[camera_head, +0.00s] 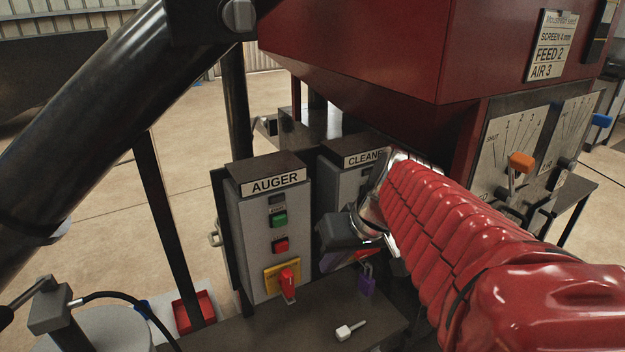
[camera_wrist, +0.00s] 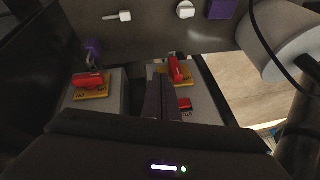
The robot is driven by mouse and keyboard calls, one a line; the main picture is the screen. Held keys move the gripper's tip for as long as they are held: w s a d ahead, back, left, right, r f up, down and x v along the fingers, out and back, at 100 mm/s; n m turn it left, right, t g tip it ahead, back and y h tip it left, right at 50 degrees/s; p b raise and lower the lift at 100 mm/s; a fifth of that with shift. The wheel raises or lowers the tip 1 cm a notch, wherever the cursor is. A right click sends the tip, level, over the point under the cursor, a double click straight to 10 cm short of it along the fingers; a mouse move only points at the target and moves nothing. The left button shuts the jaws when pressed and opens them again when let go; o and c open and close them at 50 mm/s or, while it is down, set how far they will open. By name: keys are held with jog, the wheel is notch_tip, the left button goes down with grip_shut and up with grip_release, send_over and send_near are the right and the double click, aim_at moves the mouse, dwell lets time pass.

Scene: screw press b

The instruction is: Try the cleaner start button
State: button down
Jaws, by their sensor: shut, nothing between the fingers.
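The cleaner box (camera_head: 335,180), its label partly covered and reading "CLEANE", stands right of the auger box in the head view. My arm and gripper (camera_head: 345,232) cover most of its front. Its start button is hidden in both views. In the wrist view, which is upside down, the cleaner's red switch on a yellow plate (camera_wrist: 90,86) shows at left with a purple padlock (camera_wrist: 93,50). My gripper (camera_wrist: 162,98) is shut and empty, its fingers appearing between the two boxes, over the auger box's near edge. I cannot tell whether they touch anything.
The auger box (camera_head: 258,237) has a green button (camera_head: 280,220), a red button (camera_head: 281,245) and a red switch (camera_head: 288,282). A white key-like piece (camera_head: 350,331) lies on the dark shelf (camera_head: 250,332). A red hopper (camera_head: 380,50) overhangs; orange-handled (camera_head: 521,161) lever dials stand right.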

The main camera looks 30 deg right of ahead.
jog(key=s+d+r+m+t+h, duration=0.1)
jog(key=d+r+m+t, duration=0.1)
jog(key=d, duration=0.6)
jog(key=s+d+r+m+t+h, duration=0.1)
jog(key=s+d+r+m, duration=0.1)
jog(key=d, duration=0.6)
jog(key=shift+s+d+r+m+t, duration=0.15)
jog(key=shift+d+r+m+t, duration=0.2)
jog(key=shift+r+m, duration=0.65)
jog(key=shift+a+f, duration=0.1)
jog(key=shift+f, duration=0.05)
jog(key=w, duration=0.9)
jog(key=shift+a, duration=0.1)
dwell(0.6)
jog(key=shift+w, duration=0.35)
